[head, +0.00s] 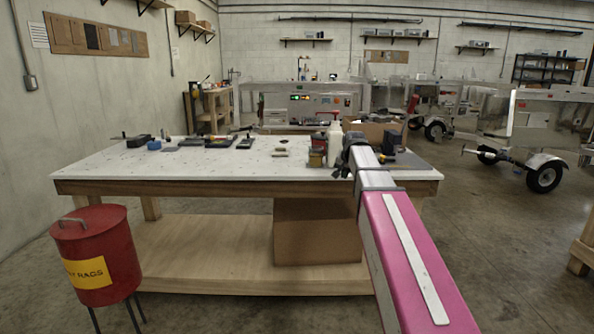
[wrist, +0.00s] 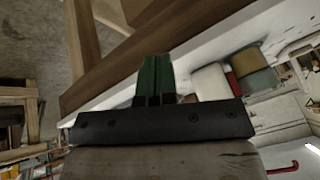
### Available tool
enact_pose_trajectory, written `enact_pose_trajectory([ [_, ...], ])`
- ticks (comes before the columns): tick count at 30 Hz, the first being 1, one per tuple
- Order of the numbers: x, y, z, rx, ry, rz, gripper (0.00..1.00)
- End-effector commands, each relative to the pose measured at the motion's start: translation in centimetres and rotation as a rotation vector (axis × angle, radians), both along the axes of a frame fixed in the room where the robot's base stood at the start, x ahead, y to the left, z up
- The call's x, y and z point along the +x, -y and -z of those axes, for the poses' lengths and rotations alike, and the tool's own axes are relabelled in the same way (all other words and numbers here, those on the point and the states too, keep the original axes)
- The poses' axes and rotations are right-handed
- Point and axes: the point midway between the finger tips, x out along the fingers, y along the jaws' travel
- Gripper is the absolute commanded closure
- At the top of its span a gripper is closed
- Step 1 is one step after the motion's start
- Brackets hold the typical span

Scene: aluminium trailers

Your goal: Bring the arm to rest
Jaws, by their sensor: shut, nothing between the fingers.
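My arm, pink and white, reaches forward in the head view over the right part of the workbench (head: 180,172). My gripper (head: 341,172) is at its far end, small and dark, close to the bench's front edge by the bottles and cans. In the wrist view my gripper (wrist: 155,78) shows two green fingertips pressed together with nothing between them. The wrist view is tilted, and the bench's white top edge (wrist: 130,85) runs diagonally behind the fingers. I cannot tell the exact gap between gripper and bench.
A white bottle (head: 334,143), small cans (head: 316,157) and a cardboard box (head: 375,131) crowd the bench's right side. A cardboard box (head: 315,232) sits on the lower shelf. A red rag bin (head: 97,255) stands front left. Trailers (head: 545,135) stand behind right; floor between is open.

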Motion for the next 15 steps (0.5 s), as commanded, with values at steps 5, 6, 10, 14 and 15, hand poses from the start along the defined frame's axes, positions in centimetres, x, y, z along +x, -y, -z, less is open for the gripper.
enact_pose_trajectory([
  [5,-4.7,-0.1,7.9,-0.04,-0.089,-0.067,1.0],
  [6,-5.7,-0.1,9.6,-0.049,-0.108,-0.084,1.0],
  [10,-9.1,-0.2,14.4,-0.075,-0.169,-0.136,1.0],
  [14,-12.9,-0.2,18.9,-0.097,-0.23,-0.19,1.0],
  [15,-14.1,-0.2,20.2,-0.103,-0.249,-0.207,1.0],
])
